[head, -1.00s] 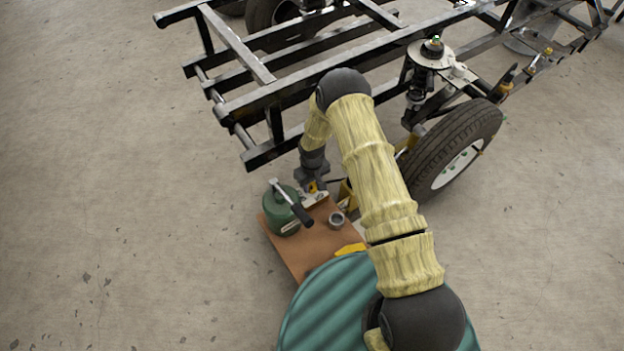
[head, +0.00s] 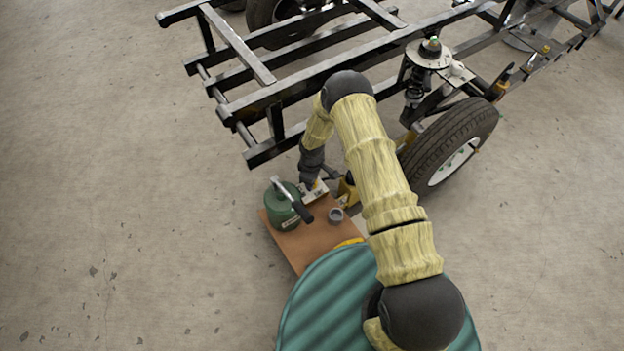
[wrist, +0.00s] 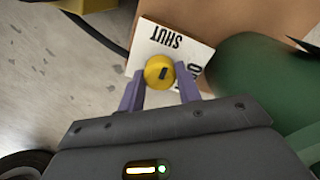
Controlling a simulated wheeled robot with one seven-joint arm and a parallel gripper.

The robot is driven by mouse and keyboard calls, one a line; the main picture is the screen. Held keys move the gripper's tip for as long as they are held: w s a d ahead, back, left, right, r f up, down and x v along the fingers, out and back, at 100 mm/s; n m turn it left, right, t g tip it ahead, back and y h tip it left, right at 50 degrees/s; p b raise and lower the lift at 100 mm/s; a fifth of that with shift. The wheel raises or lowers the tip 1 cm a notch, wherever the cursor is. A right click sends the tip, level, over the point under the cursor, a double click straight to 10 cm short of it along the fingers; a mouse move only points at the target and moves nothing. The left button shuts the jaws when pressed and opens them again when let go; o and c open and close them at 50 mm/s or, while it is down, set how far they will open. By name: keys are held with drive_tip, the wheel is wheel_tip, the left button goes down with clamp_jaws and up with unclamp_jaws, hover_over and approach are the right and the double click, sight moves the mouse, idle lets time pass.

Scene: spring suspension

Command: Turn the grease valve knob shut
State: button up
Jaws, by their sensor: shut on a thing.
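The grease valve knob (wrist: 155,66) is a round yellow cap with a dark mark on top. In the wrist view it stands in front of a white plate (wrist: 150,36) printed SHUT, upside down here, with part of another word at its right side. My gripper (wrist: 159,77) has its two purple fingers on either side of the knob, shut on it. The dark mark on the knob is slightly tilted. In the head view my gripper (head: 312,189) is at the white plate (head: 318,192), and the knob is too small to make out.
A green canister (head: 281,207) with a black-handled lever stands left of the plate on a brown board (head: 305,245). A small grey cup (head: 335,215) is to the right. The black chassis frame (head: 262,152) and a wheel (head: 450,145) lie beyond. Open floor is at left.

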drive_tip(key=o, duration=1)
drive_tip(key=shift+r, duration=0.1)
wheel_tip(320, 180, up, 17)
drive_tip(key=p, duration=0.6)
drive_tip(key=shift+r, duration=0.1)
